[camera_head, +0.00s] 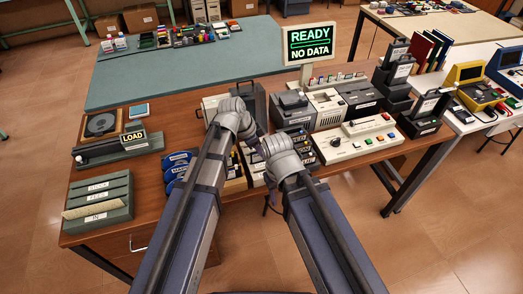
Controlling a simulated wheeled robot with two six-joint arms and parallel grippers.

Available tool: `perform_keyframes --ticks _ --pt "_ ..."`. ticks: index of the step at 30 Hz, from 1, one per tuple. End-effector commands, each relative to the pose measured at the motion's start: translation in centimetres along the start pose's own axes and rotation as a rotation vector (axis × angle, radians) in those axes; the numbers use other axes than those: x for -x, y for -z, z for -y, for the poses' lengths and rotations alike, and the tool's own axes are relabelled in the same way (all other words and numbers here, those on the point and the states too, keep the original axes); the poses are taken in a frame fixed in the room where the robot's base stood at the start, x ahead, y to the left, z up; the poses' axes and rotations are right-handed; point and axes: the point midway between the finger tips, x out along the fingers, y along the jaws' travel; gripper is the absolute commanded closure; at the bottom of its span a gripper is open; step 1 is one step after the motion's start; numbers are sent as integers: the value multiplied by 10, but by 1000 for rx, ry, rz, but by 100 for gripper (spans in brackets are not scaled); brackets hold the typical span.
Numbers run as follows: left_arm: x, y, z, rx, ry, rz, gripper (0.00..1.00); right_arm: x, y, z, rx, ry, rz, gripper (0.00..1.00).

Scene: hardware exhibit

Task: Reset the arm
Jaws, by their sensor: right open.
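My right arm comes in from the lower right and ends in a grey wrist over the middle of the wooden desk (285,195). My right gripper (260,134) is small in view beyond that wrist and open; I see nothing held in it. My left arm comes in from the lower left and reaches farther over the desk. My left gripper (244,127) is mostly hidden by its own wrist, so its jaws cannot be made out. The two wrists are close together, with a small gap between them.
A sign (310,44) reads "READY NO DATA". Devices crowd the desk: a white control panel (355,140), a black stacked unit (395,75), blue discs (176,170), a "LOAD" device (118,145) and a green tray rack (98,200). The green table (150,85) behind has bare surface.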

Motion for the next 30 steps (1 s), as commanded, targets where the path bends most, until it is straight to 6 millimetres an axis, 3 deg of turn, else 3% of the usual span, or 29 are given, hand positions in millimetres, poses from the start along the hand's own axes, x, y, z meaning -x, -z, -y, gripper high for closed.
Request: perform_keyframes --ticks 22,30 --pt "68 28 0 0 0 0 61 73 -4 -7 0 0 0 50" --pt "72 30 0 0 0 0 61 77 -4 -7 0 0 0 50"
